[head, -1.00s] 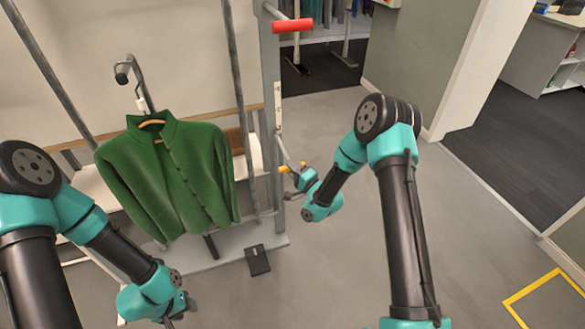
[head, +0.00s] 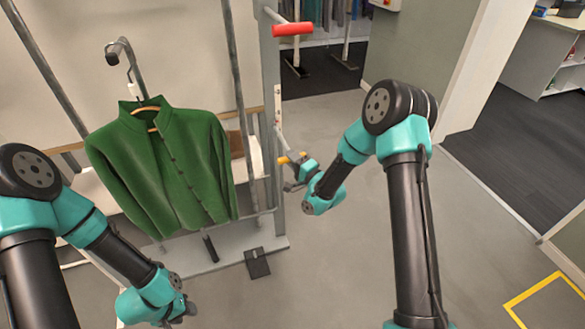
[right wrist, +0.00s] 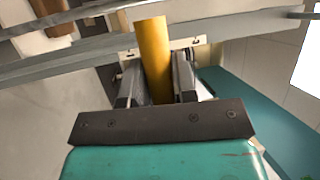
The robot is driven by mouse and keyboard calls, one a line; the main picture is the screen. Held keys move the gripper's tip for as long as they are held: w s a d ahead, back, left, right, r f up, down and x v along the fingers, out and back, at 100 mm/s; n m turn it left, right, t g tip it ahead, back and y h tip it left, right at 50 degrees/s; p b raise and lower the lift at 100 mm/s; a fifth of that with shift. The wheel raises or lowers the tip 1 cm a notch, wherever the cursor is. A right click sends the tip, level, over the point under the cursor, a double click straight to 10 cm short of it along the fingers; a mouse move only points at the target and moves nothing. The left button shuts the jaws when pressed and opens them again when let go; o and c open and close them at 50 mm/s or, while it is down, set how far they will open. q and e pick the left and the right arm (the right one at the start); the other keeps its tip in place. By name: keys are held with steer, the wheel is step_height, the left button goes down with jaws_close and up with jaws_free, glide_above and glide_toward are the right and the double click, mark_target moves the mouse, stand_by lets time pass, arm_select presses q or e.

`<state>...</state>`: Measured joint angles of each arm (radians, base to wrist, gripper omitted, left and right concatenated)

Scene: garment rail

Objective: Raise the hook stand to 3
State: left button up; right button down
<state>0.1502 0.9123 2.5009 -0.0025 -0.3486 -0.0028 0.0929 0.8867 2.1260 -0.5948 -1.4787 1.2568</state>
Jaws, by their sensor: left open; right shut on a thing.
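The hook stand's curved hook (head: 120,50) rises at the left with a green jacket (head: 165,165) on a hanger below it. A yellow handle (head: 283,160) sticks out by the grey upright, below a white strip (head: 278,105) whose marks are too small to read. My right gripper (head: 293,172) is at this handle. In the right wrist view its two fingers close around the yellow handle (right wrist: 153,55). My left gripper (head: 183,312) is open and empty at the lower left, clear of the jacket.
A red handle (head: 292,29) sticks out near the top of the grey upright (head: 270,85). The stand's base plate (head: 225,250) sits on the floor with a black pedal-like plate (head: 257,263) at its front. Open grey floor lies to the right, with a yellow floor marking (head: 545,300).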

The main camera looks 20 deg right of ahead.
step_height(320, 180, up, 13)
steer(key=shift+w+r, duration=0.1)
steer(key=shift+r, duration=0.1)
steer(key=c, duration=1.2)
jaws_free()
steer(key=shift+o, duration=1.4)
steer(key=shift+f, duration=0.2)
steer(key=v, duration=1.7)
steer(key=shift+s+f, duration=0.15)
steer(key=shift+s, duration=0.05)
